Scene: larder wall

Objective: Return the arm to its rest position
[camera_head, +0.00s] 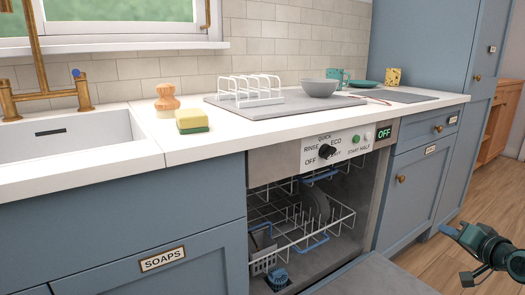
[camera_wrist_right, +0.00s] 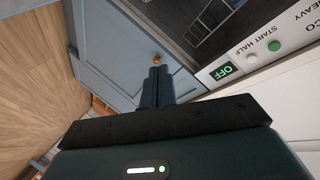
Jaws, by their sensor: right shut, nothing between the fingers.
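My right gripper (camera_head: 447,231) is at the lower right of the head view, in front of the blue cabinets and over the wooden floor. In the right wrist view its two dark fingers (camera_wrist_right: 157,72) are together with nothing between them. It is apart from the dishwasher and holds nothing. My left gripper is not in view. The dishwasher (camera_head: 312,205) stands open under the counter, its door (camera_head: 370,280) folded down, with a plate (camera_head: 315,205) in its rack (camera_head: 290,238). Its display (camera_head: 384,133) reads OFF.
On the counter stand a sponge (camera_head: 191,121), a brush (camera_head: 167,99), a white dish rack (camera_head: 250,91), a grey bowl (camera_head: 319,88), a teal mug (camera_head: 337,75) and a yellow patterned cup (camera_head: 393,76). The sink (camera_head: 70,140) is at left. The floor (camera_head: 440,262) at right is clear.

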